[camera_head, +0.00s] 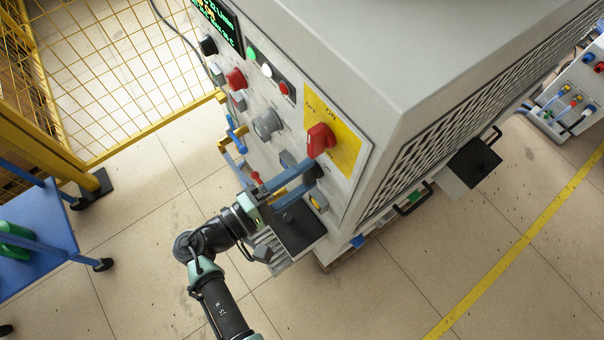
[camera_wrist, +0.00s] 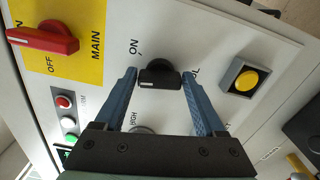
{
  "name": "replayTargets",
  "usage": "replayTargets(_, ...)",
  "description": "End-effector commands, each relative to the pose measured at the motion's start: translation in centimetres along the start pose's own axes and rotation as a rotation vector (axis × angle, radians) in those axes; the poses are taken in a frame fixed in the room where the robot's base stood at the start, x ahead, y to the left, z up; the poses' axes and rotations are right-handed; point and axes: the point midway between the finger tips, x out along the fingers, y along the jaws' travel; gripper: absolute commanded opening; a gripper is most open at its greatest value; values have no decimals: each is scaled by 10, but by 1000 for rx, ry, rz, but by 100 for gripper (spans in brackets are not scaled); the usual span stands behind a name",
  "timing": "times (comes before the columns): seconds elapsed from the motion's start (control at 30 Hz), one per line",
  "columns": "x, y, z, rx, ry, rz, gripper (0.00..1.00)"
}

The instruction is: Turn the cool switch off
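The cool switch (camera_wrist: 159,79) is a black rotary knob on the pale panel, with "ON" printed above it and a partly hidden label ending in "OL" to its right. In the wrist view its grip bar lies roughly level, with a white mark at the left end. My gripper (camera_wrist: 159,74) is open, with one blue finger on each side of the knob. I cannot tell whether either finger touches it. In the head view my gripper (camera_head: 311,171) is at the panel below the red main switch, and its fingers partly hide the knob.
The red main switch (camera_wrist: 42,39) on its yellow plate is up and left of my gripper; it also shows in the head view (camera_head: 319,139). A yellow button (camera_wrist: 246,80) is to the right. A black-topped box (camera_head: 298,226) juts out below my gripper.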

Motion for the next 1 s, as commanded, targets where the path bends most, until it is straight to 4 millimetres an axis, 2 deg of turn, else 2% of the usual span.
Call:
replayTargets(0.03, 0, 0, 0, 0, 1, 0, 83)
replayTargets(0.1, 0, 0, 0, 0, 0, 0, 95)
replayTargets(0.67, -5, 0, -1, 1, 2, 1, 95)
replayTargets(0.77, -18, -1, -1, 2, 5, 1, 95)
replayTargets(1.0, -70, -2, -2, 2, 7, 1, 95)
